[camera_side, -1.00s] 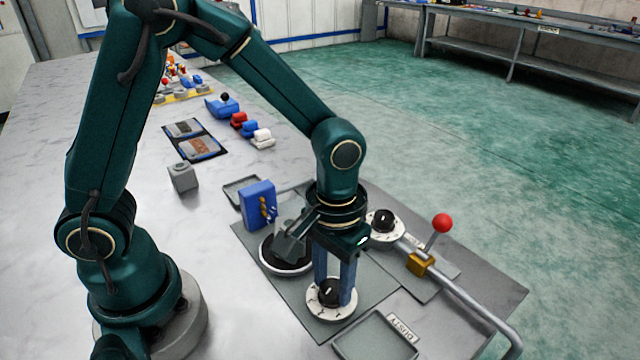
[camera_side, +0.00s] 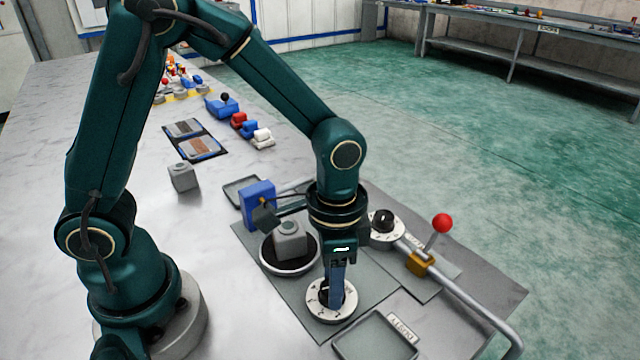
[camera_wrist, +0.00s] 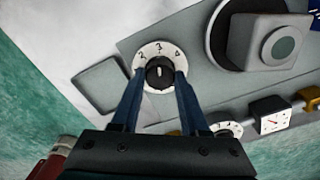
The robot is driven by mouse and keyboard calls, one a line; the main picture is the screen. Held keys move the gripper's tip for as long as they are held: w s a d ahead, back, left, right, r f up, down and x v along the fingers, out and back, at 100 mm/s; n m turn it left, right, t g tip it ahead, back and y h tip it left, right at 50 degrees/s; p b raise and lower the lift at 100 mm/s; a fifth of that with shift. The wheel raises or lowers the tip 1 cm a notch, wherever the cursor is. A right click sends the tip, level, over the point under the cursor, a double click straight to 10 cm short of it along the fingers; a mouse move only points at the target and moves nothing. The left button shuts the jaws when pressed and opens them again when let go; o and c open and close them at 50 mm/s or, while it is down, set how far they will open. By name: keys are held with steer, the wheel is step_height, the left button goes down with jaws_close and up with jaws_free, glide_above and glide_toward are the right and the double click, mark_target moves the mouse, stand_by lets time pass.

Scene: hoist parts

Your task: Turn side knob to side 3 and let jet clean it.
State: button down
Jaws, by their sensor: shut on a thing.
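The side knob (camera_wrist: 160,75) is black with a white mark and sits on a white numbered dial (camera_side: 319,312). In the wrist view the 3 is at the top of the dial, between 2 and 4, and the mark points toward it. My gripper (camera_side: 337,300) points down and is shut on the knob, with one finger on each side in the wrist view (camera_wrist: 160,82). A grey block (camera_side: 290,240) with a round face sits on the round black turntable (camera_side: 266,262). The blue jet housing (camera_side: 257,190) stands behind it; no spray shows.
A lever with a red ball (camera_side: 442,223) and a second black knob (camera_side: 383,220) stand to the right beside a pipe (camera_side: 470,296). A tray labelled DIRTY (camera_side: 375,338) lies empty in front. Another grey block (camera_side: 183,177) stands on the table at left.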

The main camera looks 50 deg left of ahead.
stand_by(0.3)
steer(key=shift+c, duration=2)
jaws_free()
steer(key=shift+r, duration=2.6)
